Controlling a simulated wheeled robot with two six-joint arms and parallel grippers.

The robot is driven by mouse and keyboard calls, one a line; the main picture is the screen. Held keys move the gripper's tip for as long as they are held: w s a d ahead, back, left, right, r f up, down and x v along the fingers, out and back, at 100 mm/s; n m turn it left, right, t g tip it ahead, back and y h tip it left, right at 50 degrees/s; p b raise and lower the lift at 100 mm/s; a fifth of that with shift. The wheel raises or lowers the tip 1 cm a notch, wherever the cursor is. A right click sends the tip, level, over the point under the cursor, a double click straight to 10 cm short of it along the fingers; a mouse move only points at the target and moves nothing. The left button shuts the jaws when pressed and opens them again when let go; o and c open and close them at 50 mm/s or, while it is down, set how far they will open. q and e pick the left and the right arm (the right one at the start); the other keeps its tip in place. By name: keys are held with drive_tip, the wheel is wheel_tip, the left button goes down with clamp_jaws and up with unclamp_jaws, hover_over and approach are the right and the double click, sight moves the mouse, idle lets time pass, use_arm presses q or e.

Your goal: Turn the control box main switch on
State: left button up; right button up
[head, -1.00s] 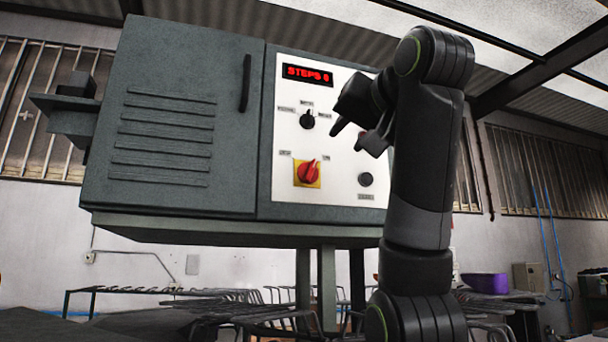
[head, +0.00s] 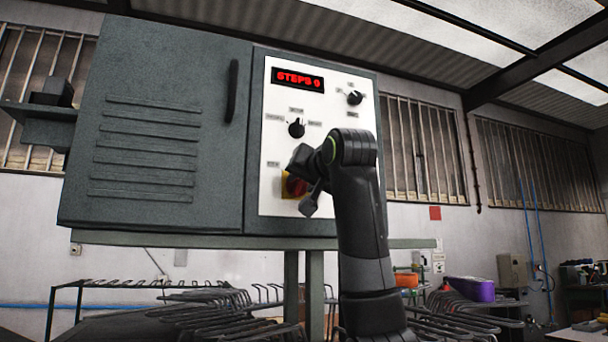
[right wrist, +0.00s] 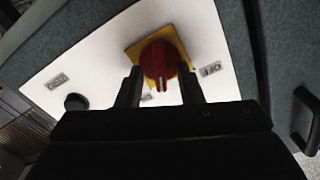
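The control box (head: 150,130) is a grey cabinet with a white panel (head: 330,112). Its main switch is a red knob on a yellow plate (head: 290,188), largely covered by my right gripper in the head view. In the right wrist view the red knob (right wrist: 160,64) sits between the two dark fingers of my right gripper (right wrist: 161,88). The fingers are apart, with small gaps visible beside the knob. An OFF label (right wrist: 210,69) is to the right of the yellow plate (right wrist: 135,52). The knob's white mark points down in that view. My left gripper is not in view.
A red display (head: 298,81) reads STEPS and a digit. Below it is a black selector (head: 296,128), and another knob (head: 355,98) is at upper right. A black round button (right wrist: 76,102) shows in the wrist view. Wire racks (head: 220,310) stand below the box.

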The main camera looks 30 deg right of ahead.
clamp_jaws()
idle(0.3)
drive_tip(key=shift+f+m+b, duration=0.1)
drive_tip(key=shift+m+b, duration=0.45)
drive_tip(key=shift+m, duration=0.25)
drive_tip(key=shift+m+b, duration=0.5)
drive_tip(key=shift+m, duration=0.9)
unclamp_jaws()
